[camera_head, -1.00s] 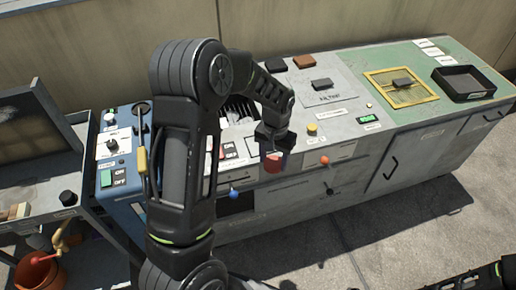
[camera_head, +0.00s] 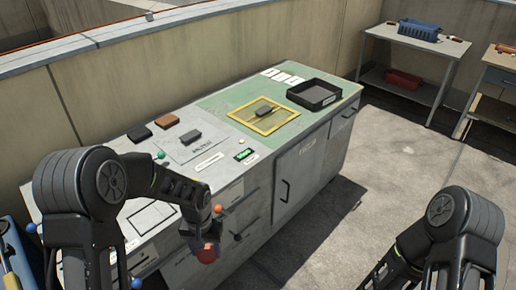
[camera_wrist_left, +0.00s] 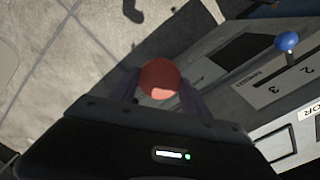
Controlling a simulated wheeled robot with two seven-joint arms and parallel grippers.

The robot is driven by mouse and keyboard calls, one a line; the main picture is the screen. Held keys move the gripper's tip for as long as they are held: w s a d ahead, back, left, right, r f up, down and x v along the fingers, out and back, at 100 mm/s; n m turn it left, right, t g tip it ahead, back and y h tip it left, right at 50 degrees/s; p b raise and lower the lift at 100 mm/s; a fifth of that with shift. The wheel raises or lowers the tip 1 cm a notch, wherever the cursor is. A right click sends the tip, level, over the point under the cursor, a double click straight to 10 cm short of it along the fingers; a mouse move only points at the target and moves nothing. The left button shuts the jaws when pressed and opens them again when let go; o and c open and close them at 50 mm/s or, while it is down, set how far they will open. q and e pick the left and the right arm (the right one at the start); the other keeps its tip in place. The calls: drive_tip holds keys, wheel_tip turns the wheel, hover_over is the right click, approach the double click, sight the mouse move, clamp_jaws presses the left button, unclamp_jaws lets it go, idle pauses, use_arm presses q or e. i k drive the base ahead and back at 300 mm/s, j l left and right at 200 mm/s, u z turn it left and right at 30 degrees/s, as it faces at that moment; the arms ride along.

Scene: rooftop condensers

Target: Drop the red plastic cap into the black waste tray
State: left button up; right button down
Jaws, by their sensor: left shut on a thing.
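The red plastic cap (camera_head: 208,252) is held in my left gripper (camera_head: 205,243), in front of the cabinet's front face at the left. In the left wrist view the round red cap (camera_wrist_left: 160,78) sits between the two fingers, which are shut on it. The black waste tray (camera_head: 315,94) stands on the green far end of the cabinet top, well to the right of and beyond my left gripper. It looks empty. My right arm shows at the lower right, but its gripper is out of the picture.
A yellow-framed square (camera_head: 264,116) with a dark block lies left of the tray. Dark and brown blocks (camera_head: 165,121) lie on the grey top. Coloured knobs stick out of the cabinet front, including a blue-knobbed lever (camera_wrist_left: 288,42). A shelf table (camera_head: 415,45) stands at the back right.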

sight(311, 97)
drive_tip(key=i+l+z, duration=0.35)
drive_tip(key=i, duration=0.8)
drive_tip(key=i+l+z, duration=0.1)
drive_tip(key=i+z, duration=0.25)
drive_tip(key=i, duration=0.8)
